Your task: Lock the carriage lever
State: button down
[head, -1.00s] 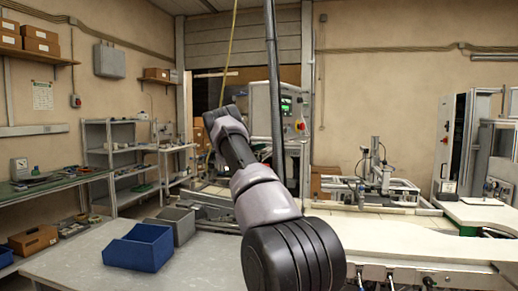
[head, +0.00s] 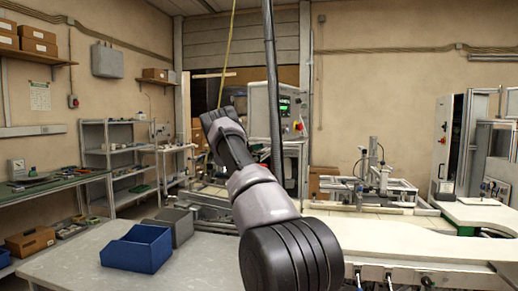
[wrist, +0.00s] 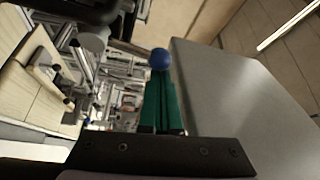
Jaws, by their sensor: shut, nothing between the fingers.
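In the wrist view, my gripper (wrist: 160,84) shows as two green fingers lying together, closed and empty. A round blue knob (wrist: 160,59) shows just beyond the fingertips, in line with them; it looks like the lever's knob. The lever's shaft below the knob is hidden behind the fingers. I cannot tell whether the fingertips touch the knob or are apart from it. In the head view, my arm reaches forward and up to the left, and it hides the gripper. I cannot make out the carriage lever there.
A large grey panel (wrist: 245,105) stands close on the fingers' right in the wrist view. In the head view, a blue bin (head: 137,249) sits on the grey table (head: 85,272) at front left. A control cabinet (head: 262,112) stands behind my arm.

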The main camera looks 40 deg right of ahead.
jog(key=shift+w+a, duration=0.15)
jog(key=shift+w+a+n+t+h, duration=0.45)
jog(key=shift+w+n+t, duration=0.1)
jog(key=shift+n, duration=0.8)
jog(key=shift+w+a+n+t+h, duration=0.45)
jog(key=shift+w+n+t, duration=0.1)
jog(key=shift+n, duration=0.75)
jog(key=shift+w+a+n+t+h, duration=0.45)
jog(key=shift+w+n+t, duration=0.1)
jog(key=shift+n, duration=0.8)
jog(key=shift+f, duration=0.1)
